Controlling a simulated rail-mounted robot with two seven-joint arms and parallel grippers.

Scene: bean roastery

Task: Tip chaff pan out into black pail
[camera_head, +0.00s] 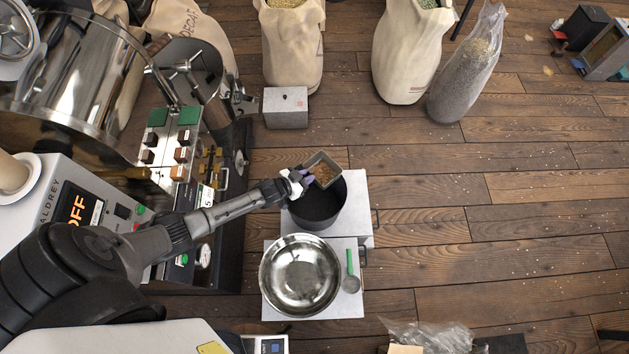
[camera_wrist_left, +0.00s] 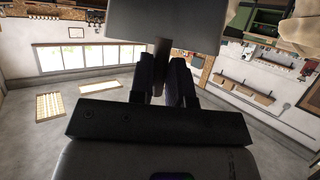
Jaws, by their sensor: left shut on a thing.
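The chaff pan (camera_head: 322,157), a small grey rectangular pan with brown chaff inside, is above the back part of the black pail (camera_head: 318,214) in the head view. My left gripper (camera_head: 300,180) is shut on the pan's near left side. The pan looks somewhat tilted, and chaff is still visible in it. In the left wrist view the pan (camera_wrist_left: 165,25) is a dark flat shape beyond the fingers of my left gripper (camera_wrist_left: 163,85). The pan hides part of the pail's mouth. My right gripper is not in view.
A steel bowl (camera_head: 300,276) and a green-handled scoop (camera_head: 350,270) sit in front of the pail on a pale surface. The roaster (camera_head: 75,80) stands at left. A grey box (camera_head: 286,107) and sacks (camera_head: 410,50) are behind. The wooden floor at right is mostly clear.

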